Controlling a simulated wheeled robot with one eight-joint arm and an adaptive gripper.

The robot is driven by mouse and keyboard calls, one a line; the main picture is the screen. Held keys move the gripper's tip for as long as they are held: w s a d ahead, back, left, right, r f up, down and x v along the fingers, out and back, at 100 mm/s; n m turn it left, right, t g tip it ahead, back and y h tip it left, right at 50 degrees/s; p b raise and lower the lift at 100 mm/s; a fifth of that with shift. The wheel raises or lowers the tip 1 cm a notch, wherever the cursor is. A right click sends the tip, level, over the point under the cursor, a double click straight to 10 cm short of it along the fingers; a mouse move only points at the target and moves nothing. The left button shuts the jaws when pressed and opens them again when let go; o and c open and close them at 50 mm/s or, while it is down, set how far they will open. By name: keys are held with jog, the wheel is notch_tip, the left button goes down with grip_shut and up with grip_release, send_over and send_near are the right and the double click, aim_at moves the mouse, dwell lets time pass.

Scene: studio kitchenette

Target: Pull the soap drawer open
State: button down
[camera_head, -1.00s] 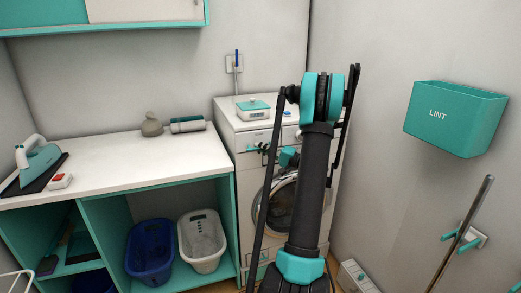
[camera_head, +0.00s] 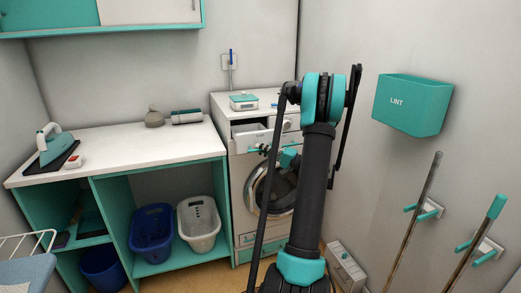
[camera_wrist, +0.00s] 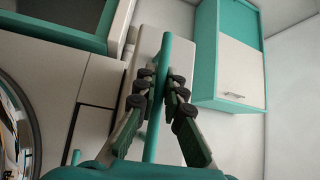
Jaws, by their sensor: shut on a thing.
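The soap drawer (camera_head: 251,139) at the upper left of the washing machine's front (camera_head: 239,190) sticks out partway, with its open top showing. In the wrist view its pale front (camera_wrist: 146,62) carries a long teal bar handle (camera_wrist: 153,145). My gripper (camera_wrist: 161,88) is shut on this handle, one dark finger on each side. In the head view my gripper (camera_head: 265,150) is small and sits at the drawer's front, and my arm covers part of the machine and its round door.
A scale (camera_head: 243,102) stands on the machine. A white counter (camera_head: 120,150) is to the left, with a blue basket (camera_head: 151,230) and a white basket (camera_head: 199,224) under it. A lint bin (camera_head: 412,105) hangs on the right wall. A low box (camera_head: 345,267) stands right of the machine.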

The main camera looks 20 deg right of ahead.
jog(key=shift+s, duration=0.25)
jog(key=c, duration=1.6)
grip_release()
jog(key=shift+d, duration=0.1)
jog(key=v, duration=1.2)
